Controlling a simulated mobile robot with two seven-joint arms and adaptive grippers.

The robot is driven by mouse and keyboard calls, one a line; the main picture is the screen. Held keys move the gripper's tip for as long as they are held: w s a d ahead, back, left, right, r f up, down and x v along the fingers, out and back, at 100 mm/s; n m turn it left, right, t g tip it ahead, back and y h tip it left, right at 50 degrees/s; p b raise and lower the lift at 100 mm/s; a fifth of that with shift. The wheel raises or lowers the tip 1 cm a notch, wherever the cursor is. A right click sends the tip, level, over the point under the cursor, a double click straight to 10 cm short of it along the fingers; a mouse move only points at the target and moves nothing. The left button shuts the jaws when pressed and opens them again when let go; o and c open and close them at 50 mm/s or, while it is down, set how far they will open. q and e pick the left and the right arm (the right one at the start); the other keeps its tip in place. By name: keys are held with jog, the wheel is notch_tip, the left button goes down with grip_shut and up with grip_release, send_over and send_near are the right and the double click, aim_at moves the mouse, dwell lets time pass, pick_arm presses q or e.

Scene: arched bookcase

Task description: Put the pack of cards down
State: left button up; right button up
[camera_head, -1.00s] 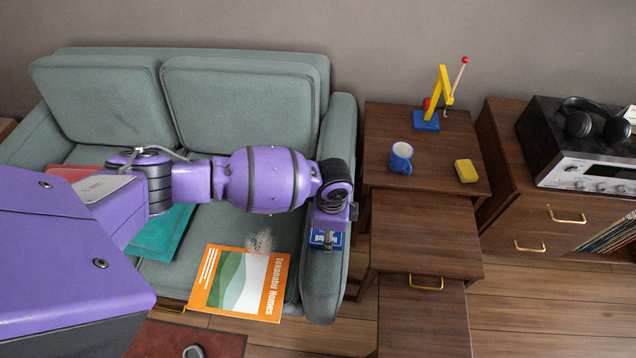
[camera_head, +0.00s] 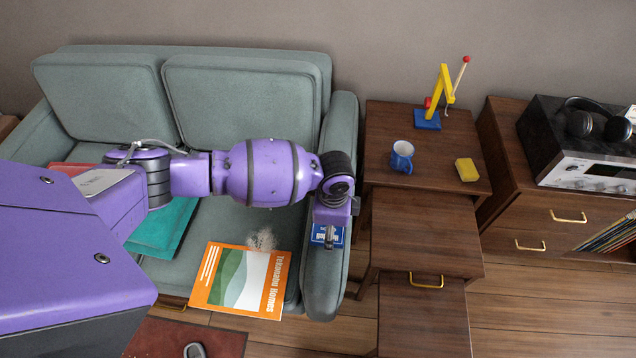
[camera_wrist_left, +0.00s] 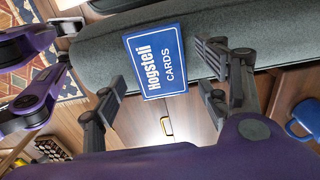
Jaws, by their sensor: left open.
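The pack of cards (camera_head: 319,235) is blue with a white border and lies at the front of the sofa's right arm (camera_head: 325,280). In the left wrist view the pack (camera_wrist_left: 155,60) faces me, reading "Hogsteli CARDS", with its lower edge extending past the grey sofa arm (camera_wrist_left: 270,35). My left gripper (camera_head: 330,232) is over the pack and partly covers it in the head view. In the wrist view my left gripper (camera_wrist_left: 160,85) is open, its fingers spread on both sides of the pack with gaps showing.
An orange-edged magazine (camera_head: 238,281) and a teal item (camera_head: 165,240) lie on the sofa seat. Right of the sofa, a wooden side table (camera_head: 385,125) holds a blue mug (camera_head: 402,157), a yellow block (camera_head: 466,169) and a yellow-blue toy (camera_head: 437,100). The lower wooden tops (camera_head: 425,235) are bare.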

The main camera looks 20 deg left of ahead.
pick_arm(q)
notch_tip(320, 180, up, 11)
jog(key=p, duration=0.1)
jog(key=shift+f, duration=0.2)
dwell(0.5)
